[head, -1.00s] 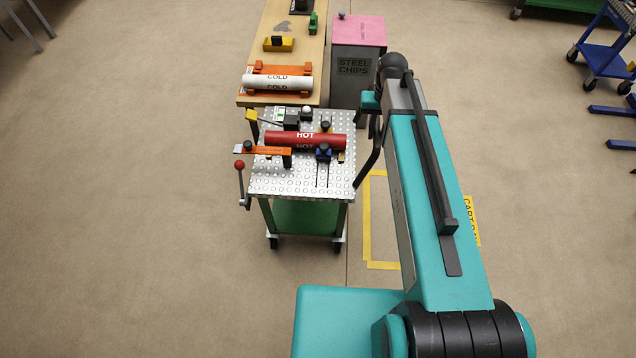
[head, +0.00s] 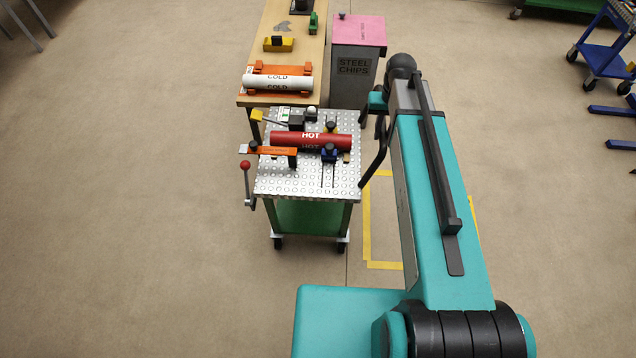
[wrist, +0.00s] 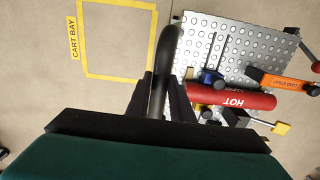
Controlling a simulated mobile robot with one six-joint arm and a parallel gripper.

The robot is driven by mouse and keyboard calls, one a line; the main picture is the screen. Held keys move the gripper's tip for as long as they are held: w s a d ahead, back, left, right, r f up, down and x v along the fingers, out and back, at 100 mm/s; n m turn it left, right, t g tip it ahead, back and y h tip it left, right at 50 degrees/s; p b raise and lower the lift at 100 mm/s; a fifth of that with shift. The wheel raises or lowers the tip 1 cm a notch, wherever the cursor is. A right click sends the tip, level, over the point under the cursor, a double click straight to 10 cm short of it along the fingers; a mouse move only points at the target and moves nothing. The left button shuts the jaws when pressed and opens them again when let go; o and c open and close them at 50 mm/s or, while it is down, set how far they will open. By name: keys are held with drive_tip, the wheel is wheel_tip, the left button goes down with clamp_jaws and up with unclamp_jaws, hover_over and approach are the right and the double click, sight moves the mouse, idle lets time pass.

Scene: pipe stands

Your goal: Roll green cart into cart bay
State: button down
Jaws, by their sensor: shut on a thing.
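The green cart (head: 308,218) stands in the middle of the head view, with a perforated metal top and green sides on casters. Its dark push handle (head: 374,158) rises at its right side. In the wrist view, my gripper (wrist: 164,82) is shut around the black handle bar (wrist: 168,55). In the head view my arm hides most of the gripper. The cart bay (head: 383,264) is a yellow outline on the floor, right of the cart and partly behind my arm. The wrist view shows the bay (wrist: 116,77) with its "CART BAY" label. The cart is outside the outline.
A red HOT pipe (head: 311,142) lies on the cart top among clamps. A wooden bench (head: 262,62) with a white COLD pipe (head: 277,83) stands behind the cart. A pink-lidded STEEL CHIPS bin (head: 353,72) stands behind the bay. Floor left of the cart is clear.

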drive_tip(key=d, duration=0.7)
drive_tip(key=shift+d+p, duration=0.3)
drive_tip(key=shift+d, duration=0.1)
idle(0.6)
idle(0.4)
drive_tip(key=d, duration=0.8)
drive_tip(key=shift+p, duration=0.3)
idle(0.7)
idle(0.4)
drive_tip(key=d, duration=0.8)
idle(1.1)
drive_tip(key=shift+p, duration=0.3)
